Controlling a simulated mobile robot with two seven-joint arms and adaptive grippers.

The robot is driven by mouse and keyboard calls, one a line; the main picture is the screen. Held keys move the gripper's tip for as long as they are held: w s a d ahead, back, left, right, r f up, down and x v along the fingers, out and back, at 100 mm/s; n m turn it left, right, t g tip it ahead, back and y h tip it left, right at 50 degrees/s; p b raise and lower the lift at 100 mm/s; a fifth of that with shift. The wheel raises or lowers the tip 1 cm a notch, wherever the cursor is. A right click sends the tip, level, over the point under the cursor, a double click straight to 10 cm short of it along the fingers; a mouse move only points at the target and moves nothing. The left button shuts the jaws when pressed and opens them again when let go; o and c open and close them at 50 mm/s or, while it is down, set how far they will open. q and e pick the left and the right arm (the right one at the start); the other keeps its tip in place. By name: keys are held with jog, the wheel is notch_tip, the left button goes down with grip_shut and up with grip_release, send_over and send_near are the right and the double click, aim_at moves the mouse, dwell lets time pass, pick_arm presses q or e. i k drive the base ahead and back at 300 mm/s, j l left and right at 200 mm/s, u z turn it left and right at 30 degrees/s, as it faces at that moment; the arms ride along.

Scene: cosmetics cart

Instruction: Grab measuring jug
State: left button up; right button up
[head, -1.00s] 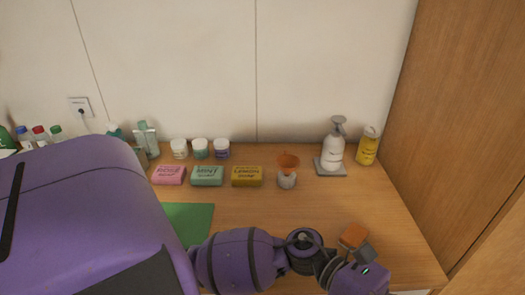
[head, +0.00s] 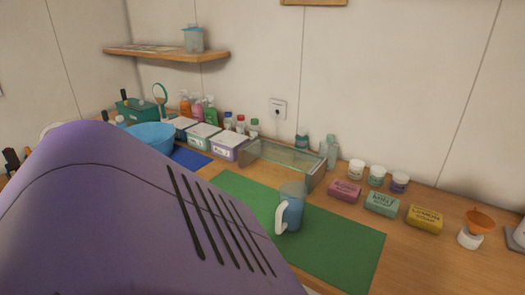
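A jug (head: 291,208) with a clear greyish upper part, blue lower part and pale handle stands upright on the green mat (head: 340,247), right of the middle of the view. Its handle is on its left side, toward me. It looks like the measuring jug, but I can make out no markings. Neither of my grippers is in view. A large purple part of my own body covers the lower left and hides the table there, including part of the mat.
A clear tray (head: 285,158) stands behind the jug. Soap bars, including a pink one (head: 344,190), lie to its right. An orange funnel (head: 480,220) is at far right. A blue bowl (head: 152,138) and labelled boxes (head: 230,148) are left. A wall shelf (head: 165,54) holds a translucent container (head: 193,39).

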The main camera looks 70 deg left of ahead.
aim_at(293, 195)
jog(key=u, duration=0.45)
jog(key=i+u, duration=0.15)
jog(key=u, duration=0.25)
jog(key=l+u, duration=0.1)
jog(key=u, duration=0.35)
jog(key=i+l+u, duration=0.1)
jog(key=u, duration=0.8)
jog(key=k+z, duration=0.2)
jog(key=k, duration=0.15)
jog(key=k+l+z, duration=0.15)
jog(key=k, duration=0.2)
